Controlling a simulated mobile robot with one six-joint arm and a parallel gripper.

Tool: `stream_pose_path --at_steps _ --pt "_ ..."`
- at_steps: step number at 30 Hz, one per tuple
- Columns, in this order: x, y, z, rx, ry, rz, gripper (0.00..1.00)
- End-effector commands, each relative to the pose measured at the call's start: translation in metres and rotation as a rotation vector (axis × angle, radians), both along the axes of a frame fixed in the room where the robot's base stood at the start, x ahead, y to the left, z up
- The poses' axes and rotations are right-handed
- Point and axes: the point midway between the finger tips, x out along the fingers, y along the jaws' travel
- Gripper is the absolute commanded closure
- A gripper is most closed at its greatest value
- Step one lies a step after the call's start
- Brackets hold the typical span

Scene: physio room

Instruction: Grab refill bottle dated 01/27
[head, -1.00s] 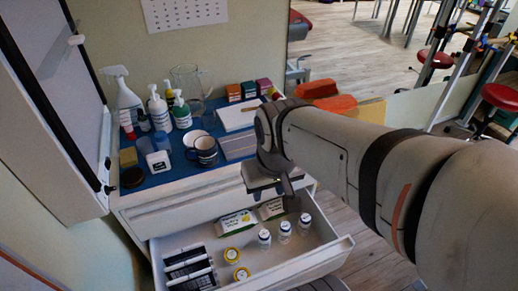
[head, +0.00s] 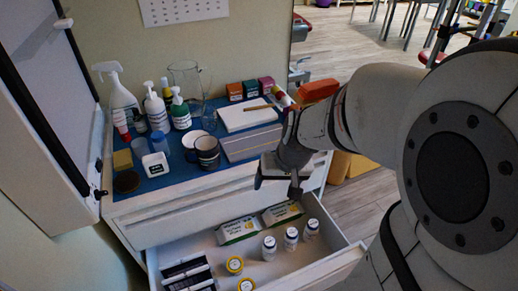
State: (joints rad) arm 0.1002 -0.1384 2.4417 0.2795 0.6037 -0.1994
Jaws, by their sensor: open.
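Three small clear bottles with white labels and dark-marked caps stand in a row in the open drawer: a left one (head: 269,249), a middle one (head: 290,239) and a right one (head: 311,229). My gripper (head: 277,187) is open and empty, pointing down above the back of the drawer. In the picture it is above the three bottles, apart from them.
The open drawer (head: 345,250) also holds two white-green packets (head: 238,230) and dark boxes (head: 188,274). The blue cart top (head: 160,182) above carries spray and pump bottles, mugs, a glass jug and boxes. A cabinet door (head: 50,90) stands at left.

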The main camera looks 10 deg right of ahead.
Motion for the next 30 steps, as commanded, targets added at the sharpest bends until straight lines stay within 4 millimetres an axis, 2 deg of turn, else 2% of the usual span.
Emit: stream_pose_path --at_steps 1,5,9,12,16,18,21,30 --pt "0.015 -0.001 -0.045 0.019 0.007 -0.03 0.23" --pt "0.051 -0.009 -0.118 0.043 -0.007 -0.12 0.23" --pt "0.078 -0.027 -0.205 0.031 -0.012 -0.234 0.23" --pt "0.089 -0.045 -0.268 -0.004 -0.007 -0.315 0.23" --pt "0.091 -0.068 -0.337 -0.066 0.011 -0.406 0.23" --pt "0.09 -0.078 -0.365 -0.095 0.017 -0.442 0.23" --pt "0.086 -0.089 -0.393 -0.131 0.027 -0.478 0.23" --pt "0.085 -0.1 -0.428 -0.161 0.036 -0.505 0.23"
